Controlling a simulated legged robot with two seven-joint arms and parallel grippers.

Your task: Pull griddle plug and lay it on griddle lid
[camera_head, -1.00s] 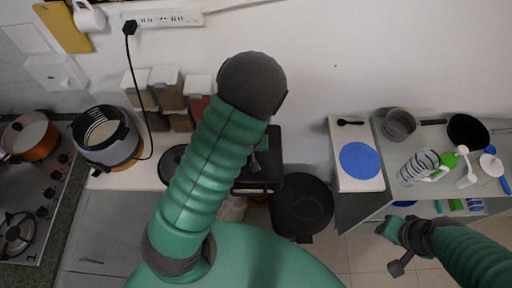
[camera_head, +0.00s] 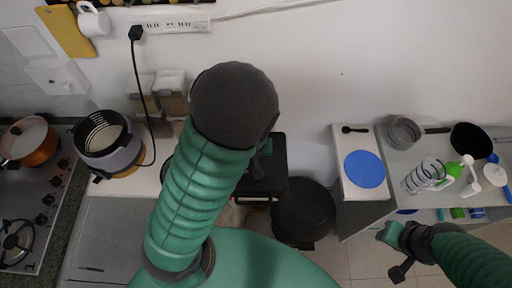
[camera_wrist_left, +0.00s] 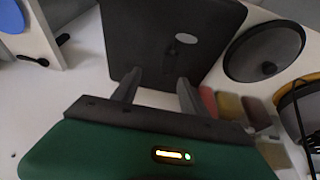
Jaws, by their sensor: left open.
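The black plug (camera_head: 136,33) sits in the white power strip (camera_head: 172,25) on the wall. Its black cord (camera_head: 147,95) hangs down to the round grey griddle (camera_head: 108,140) on the left counter. The dark round griddle lid (camera_wrist_left: 265,50), with a knob, lies flat beside the griddle in the left wrist view. In the head view my left arm mostly hides the lid. My left gripper (camera_wrist_left: 157,88) is open and empty, its fingers over a black rectangular object (camera_wrist_left: 165,35). My right gripper (camera_head: 388,232) is at the lower right; its jaws are unclear.
Spice dispensers (camera_head: 172,90) stand at the wall behind the griddle, partly hidden by my left arm. A stove with an orange pan (camera_head: 35,145) is at far left. A table with a blue disc (camera_head: 365,169), pans and a striped cup stands right.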

